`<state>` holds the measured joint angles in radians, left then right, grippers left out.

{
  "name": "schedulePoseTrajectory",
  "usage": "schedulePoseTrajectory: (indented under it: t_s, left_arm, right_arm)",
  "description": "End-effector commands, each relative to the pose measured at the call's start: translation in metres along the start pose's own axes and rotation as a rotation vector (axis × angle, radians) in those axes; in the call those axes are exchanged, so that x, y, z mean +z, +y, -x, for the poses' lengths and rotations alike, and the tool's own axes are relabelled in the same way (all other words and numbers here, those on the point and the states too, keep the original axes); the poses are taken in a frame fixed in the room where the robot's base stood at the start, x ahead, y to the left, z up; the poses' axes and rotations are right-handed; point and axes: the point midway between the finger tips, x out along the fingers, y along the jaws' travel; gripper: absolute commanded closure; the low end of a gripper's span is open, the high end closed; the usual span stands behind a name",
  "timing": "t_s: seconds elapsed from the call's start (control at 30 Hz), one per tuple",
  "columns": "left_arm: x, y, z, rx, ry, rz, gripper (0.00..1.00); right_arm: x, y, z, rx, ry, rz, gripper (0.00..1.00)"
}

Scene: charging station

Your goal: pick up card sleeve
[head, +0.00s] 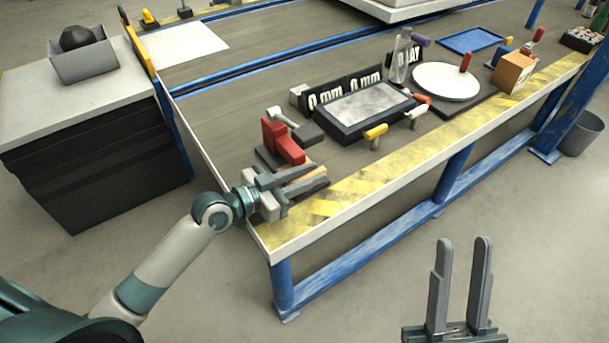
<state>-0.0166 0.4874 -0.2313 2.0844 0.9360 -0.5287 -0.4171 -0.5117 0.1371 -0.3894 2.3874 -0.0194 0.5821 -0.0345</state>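I cannot pick out a card sleeve with certainty. My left gripper (322,173) is low over the near left corner of the workbench (262,241), just in front of a red clamp-like tool (283,141). Its fingers point right and are apart. A tan strip shows between them; I cannot tell what it is or whether it touches them. My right gripper (464,241) is open and empty above the floor, in front of the bench, with its fingers pointing up in the picture.
A black framed tray (365,103), a yellow-handled tool (375,132), a white round plate (447,82) and a cardboard box (512,71) stand along the bench. A dark cabinet (95,165) stands at left. The yellow-striped front edge is mostly clear.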

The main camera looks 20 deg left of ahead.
Motion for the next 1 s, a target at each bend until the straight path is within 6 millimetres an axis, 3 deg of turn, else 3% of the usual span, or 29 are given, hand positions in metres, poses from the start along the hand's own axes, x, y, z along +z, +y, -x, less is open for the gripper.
schedulePoseTrajectory:
  t_s: [0.17,0.3,0.67,0.9,1.0]
  left_arm:
    - [0.000,0.000,0.000,0.000,0.000,0.000,0.78]
    - [0.000,0.000,0.000,0.000,0.000,0.000,1.00]
    - [-0.001,0.000,0.001,0.000,0.000,0.000,1.00]
    - [-0.016,0.000,0.003,0.001,0.001,-0.003,1.00]
    - [-0.013,-0.001,0.013,-0.001,-0.003,-0.002,1.00]
  right_arm:
    - [0.001,-0.001,0.002,0.002,-0.006,-0.003,0.69]
    - [0.001,-0.002,0.002,0.002,-0.007,-0.005,0.69]
    - [0.000,-0.002,0.001,0.001,-0.009,-0.006,0.69]
    - [0.005,-0.005,-0.002,0.001,-0.051,-0.010,0.69]
    - [0.014,-0.010,0.010,0.005,-0.110,-0.023,0.69]
